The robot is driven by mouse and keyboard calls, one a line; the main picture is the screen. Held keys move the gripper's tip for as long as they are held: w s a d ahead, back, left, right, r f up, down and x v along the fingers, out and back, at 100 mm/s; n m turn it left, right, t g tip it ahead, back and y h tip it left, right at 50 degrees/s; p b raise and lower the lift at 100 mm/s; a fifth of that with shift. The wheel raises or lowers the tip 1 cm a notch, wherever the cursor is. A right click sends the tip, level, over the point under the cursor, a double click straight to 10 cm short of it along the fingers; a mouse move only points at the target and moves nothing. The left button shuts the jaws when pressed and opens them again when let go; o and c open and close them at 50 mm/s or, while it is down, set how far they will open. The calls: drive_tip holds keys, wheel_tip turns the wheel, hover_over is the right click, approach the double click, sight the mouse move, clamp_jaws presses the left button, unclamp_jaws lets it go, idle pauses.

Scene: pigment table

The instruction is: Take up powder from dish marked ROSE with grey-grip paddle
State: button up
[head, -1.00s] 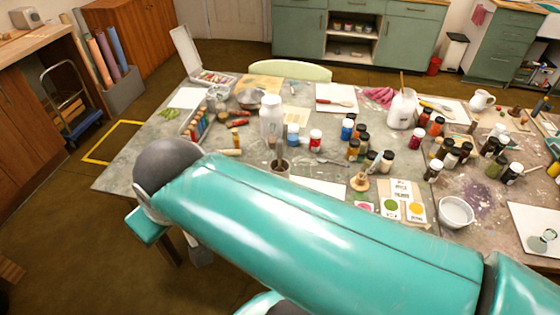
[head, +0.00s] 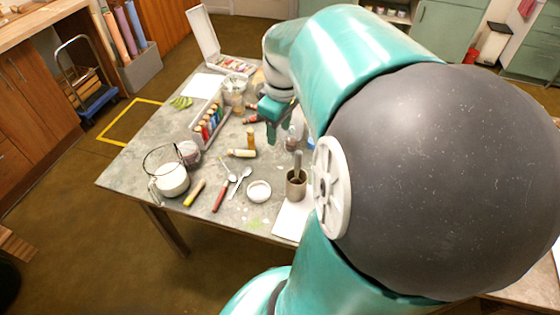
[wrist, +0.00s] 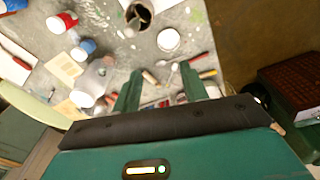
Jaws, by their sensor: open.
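My gripper (head: 273,128) is open and empty above the left part of the table, fingers pointing down; its fingers also show in the wrist view (wrist: 160,88). A brown cup (head: 296,188) stands near the table's front edge with a grey-handled tool (head: 298,163) upright in it. I cannot tell whether that tool is the paddle. The cup also shows at the top of the wrist view (wrist: 146,10), ahead of the fingers and apart from them. I can read no ROSE mark now. My own arm hides the table's right side in the head view.
A box of coloured bottles (head: 210,122) is behind. The front-left table corner (head: 118,178) is clear.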

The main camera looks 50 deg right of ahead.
drive_tip(key=g, duration=0.1)
hover_over(298, 163)
drive_tip(key=d, duration=0.1)
drive_tip(key=shift+w+d+f, duration=0.1)
drive_tip(key=shift+f, duration=0.35)
drive_tip(key=shift+w+d+f, duration=0.1)
drive_tip(key=shift+f, duration=0.35)
drive_tip(key=f, duration=0.7)
drive_tip(key=shift+s+a+f, duration=0.1)
drive_tip(key=shift+a+f, duration=0.1)
drive_tip(key=shift+f, duration=0.2)
wheel_tip(298, 163, down, 6)
drive_tip(key=shift+a+r, duration=0.1)
drive_tip(key=shift+r, duration=0.1)
drive_tip(key=shift+w, duration=0.2)
clamp_jaws()
